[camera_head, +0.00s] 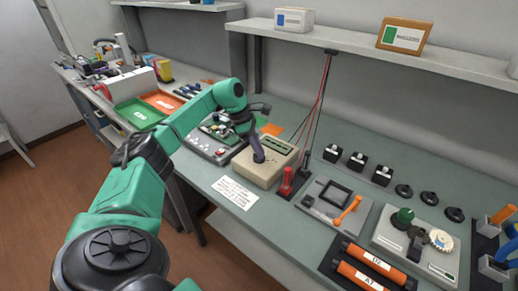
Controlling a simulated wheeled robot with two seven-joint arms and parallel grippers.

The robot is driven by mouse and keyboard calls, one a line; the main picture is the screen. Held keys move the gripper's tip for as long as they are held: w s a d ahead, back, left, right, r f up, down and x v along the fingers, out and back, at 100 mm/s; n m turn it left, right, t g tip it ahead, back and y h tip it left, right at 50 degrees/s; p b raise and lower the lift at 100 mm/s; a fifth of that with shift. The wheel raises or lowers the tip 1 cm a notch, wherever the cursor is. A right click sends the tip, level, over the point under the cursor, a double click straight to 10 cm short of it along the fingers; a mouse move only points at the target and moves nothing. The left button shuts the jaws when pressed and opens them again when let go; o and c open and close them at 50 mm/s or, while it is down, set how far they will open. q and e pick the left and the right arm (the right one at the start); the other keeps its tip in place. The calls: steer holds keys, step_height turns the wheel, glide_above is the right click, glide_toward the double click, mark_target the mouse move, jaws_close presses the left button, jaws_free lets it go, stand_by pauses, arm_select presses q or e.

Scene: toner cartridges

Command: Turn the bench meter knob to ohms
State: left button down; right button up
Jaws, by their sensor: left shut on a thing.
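The bench meter (252,172) is a beige box with a dark display strip (278,145) on its sloped top, standing on the grey-green bench. My left arm reaches over the bench from the left. My left gripper (257,154) points down at the meter's face and is shut on the knob. The knob is mostly hidden by the fingers, so its pointer and the dial markings cannot be read. My right gripper is not in view.
A white printed card (235,192) lies in front of the meter. Red and black probes (287,182) stand at its right, with leads hanging from the shelf (360,45). A circuit board tray (213,143) is close on the left. Fixtures and orange cartridges (362,266) fill the right.

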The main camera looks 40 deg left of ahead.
arm_select(q)
steer(key=shift+r, duration=0.1)
stand_by(0.3)
steer(key=c, duration=0.9)
jaws_free()
steer(key=shift+a, duration=0.1)
steer(key=v, duration=1.4)
steer(key=shift+s+a+r, duration=0.15)
steer(key=shift+r, duration=0.05)
